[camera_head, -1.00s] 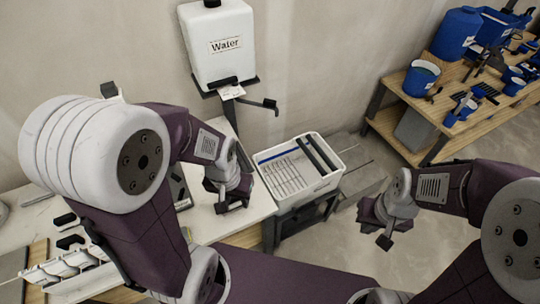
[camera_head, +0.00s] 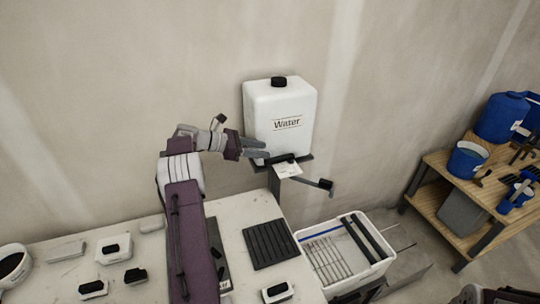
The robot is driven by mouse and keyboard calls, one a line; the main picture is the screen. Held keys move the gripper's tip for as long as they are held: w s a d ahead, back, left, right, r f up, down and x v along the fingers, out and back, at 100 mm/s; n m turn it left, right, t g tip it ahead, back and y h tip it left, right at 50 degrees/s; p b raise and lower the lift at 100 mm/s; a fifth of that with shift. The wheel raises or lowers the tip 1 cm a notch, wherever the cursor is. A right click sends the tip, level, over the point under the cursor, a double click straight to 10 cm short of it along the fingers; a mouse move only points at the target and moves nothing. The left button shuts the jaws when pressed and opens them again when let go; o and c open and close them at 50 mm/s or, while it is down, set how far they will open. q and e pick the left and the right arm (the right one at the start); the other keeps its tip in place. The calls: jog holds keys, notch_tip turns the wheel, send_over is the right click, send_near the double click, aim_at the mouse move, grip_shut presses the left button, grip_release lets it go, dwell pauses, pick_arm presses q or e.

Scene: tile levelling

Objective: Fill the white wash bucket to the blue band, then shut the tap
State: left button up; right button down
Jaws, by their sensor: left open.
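The white water tank (camera_head: 280,115) labelled "Water" stands on a dark bracket against the wall. The tap (camera_head: 288,159) is a dark fitting at its base, with a dark spout arm (camera_head: 310,182) reaching out to the right. My left gripper (camera_head: 262,149) is open and empty at the tank's lower left, beside the tap; I cannot tell whether it touches. The white wash bucket (camera_head: 357,283) is below and right of the spout, with the blue band (camera_head: 318,237) along its inner back wall. A grid and dark rollers cover its top. I see no water stream; the level cannot be made out. My right gripper is out of view.
The white bench (camera_head: 238,210) carries a black ribbed pad (camera_head: 270,244) and several small white and black pieces. A wooden shelf (camera_head: 440,205) with blue buckets stands at right. The wall around the tank is clear.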

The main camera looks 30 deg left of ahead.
aim_at(275, 158)
pick_arm(q)
jog(key=s+a+f+n, duration=0.2)
jog(key=s+a, duration=0.1)
jog(key=a, duration=0.1)
jog(key=shift+t+y, duration=0.3)
jog(key=p+x, duration=0.1)
jog(key=x, duration=0.4)
jog(key=shift+w+d+p, duration=0.2)
jog(key=shift+p, duration=0.1)
jog(key=p+x, duration=0.1)
jog(key=x, duration=0.3)
jog(key=shift+d, duration=0.2)
jog(key=shift+a+f, duration=0.1)
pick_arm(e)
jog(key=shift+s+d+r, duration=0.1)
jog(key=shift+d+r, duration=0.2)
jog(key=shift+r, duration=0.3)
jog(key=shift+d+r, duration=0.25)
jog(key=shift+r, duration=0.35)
pick_arm(q)
jog(key=shift+a, duration=0.1)
jog(key=shift+c, duration=1.2)
jog(key=shift+s, duration=0.1)
grip_shut()
